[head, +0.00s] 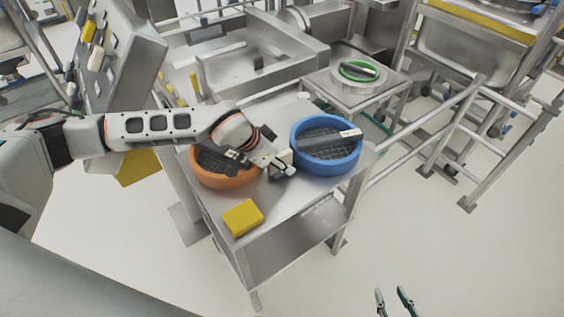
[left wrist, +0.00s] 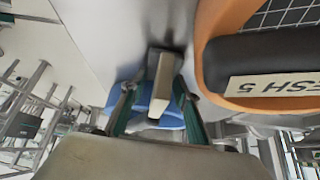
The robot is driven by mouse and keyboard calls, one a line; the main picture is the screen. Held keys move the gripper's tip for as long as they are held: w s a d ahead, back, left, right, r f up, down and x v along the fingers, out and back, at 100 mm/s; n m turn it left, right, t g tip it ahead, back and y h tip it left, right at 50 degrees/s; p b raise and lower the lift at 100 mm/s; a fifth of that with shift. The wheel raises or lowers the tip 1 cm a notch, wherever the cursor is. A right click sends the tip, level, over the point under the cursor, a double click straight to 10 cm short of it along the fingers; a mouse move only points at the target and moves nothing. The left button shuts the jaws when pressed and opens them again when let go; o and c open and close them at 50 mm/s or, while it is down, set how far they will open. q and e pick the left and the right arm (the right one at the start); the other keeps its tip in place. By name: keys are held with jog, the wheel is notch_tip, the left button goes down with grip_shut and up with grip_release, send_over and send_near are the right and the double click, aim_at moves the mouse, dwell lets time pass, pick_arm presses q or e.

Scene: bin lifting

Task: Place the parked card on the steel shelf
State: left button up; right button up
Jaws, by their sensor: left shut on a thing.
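My left gripper (head: 283,166) is over the steel table, between the orange sieve and the blue sieve. In the left wrist view its two green fingers (left wrist: 160,112) are shut on a small pale block-like thing (left wrist: 163,75), possibly the card; I cannot read any marking on it. The steel table (head: 288,200) has a lower steel shelf (head: 300,238) under its top; which steel surface is the named shelf I cannot tell. My right gripper (head: 393,300) is at the bottom of the head view, its fingertips apart and empty over the floor.
The orange sieve (head: 220,182) and blue sieve (head: 350,163) hold dark mesh and labelled bars. A yellow block (head: 243,217) lies near the table's front left. A green ring (head: 345,72) sits on a stand behind. Steel rails are on the right. The table's front right is clear.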

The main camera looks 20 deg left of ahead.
pick_arm(q)
jog(key=shift+f, duration=0.1)
jog(key=o, duration=0.8)
jog(key=shift+f, duration=0.1)
jog(key=o, duration=0.3)
jog(key=shift+o, duration=0.2)
